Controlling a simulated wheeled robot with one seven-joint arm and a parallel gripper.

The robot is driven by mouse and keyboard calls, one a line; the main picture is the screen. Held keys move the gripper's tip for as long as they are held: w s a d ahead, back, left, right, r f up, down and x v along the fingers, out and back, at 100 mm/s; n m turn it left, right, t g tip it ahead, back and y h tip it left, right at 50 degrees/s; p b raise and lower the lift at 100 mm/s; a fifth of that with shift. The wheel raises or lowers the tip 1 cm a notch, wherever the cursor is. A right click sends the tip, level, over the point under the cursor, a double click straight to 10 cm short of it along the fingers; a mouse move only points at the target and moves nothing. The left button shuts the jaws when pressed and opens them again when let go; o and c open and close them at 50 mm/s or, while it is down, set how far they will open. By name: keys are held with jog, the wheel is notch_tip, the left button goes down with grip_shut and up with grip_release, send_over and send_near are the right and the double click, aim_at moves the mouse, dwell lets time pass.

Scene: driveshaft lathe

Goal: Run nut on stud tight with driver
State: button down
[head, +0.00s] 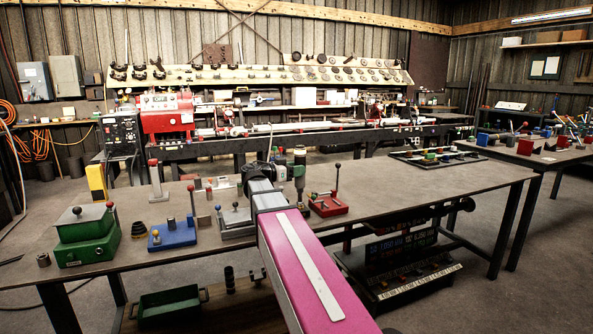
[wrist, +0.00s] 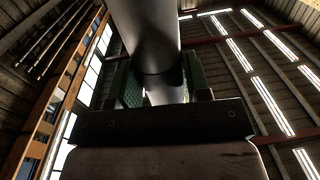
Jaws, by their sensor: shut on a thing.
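My gripper (head: 284,172) is over the middle of the workbench, at the end of my magenta arm. In the wrist view my gripper (wrist: 156,90) has its green-padded fingers on both sides of a thick grey cylinder, which looks like the driver (wrist: 145,38). In the head view the driver (head: 299,160) stands upright, dark with a pale band, just right of my gripper. A blue base (head: 174,235) with a short upright post, perhaps the stud, sits left of my arm. I cannot make out the nut; the driver's lower end is partly hidden.
A red lever fixture (head: 328,208) stands close right of the driver. A grey fixture (head: 236,224) is just left of my arm, and a green box (head: 86,238) is farther left. A red lathe (head: 167,115) stands behind.

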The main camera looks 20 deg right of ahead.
dwell(0.4)
jog(key=shift+r, duration=2.5)
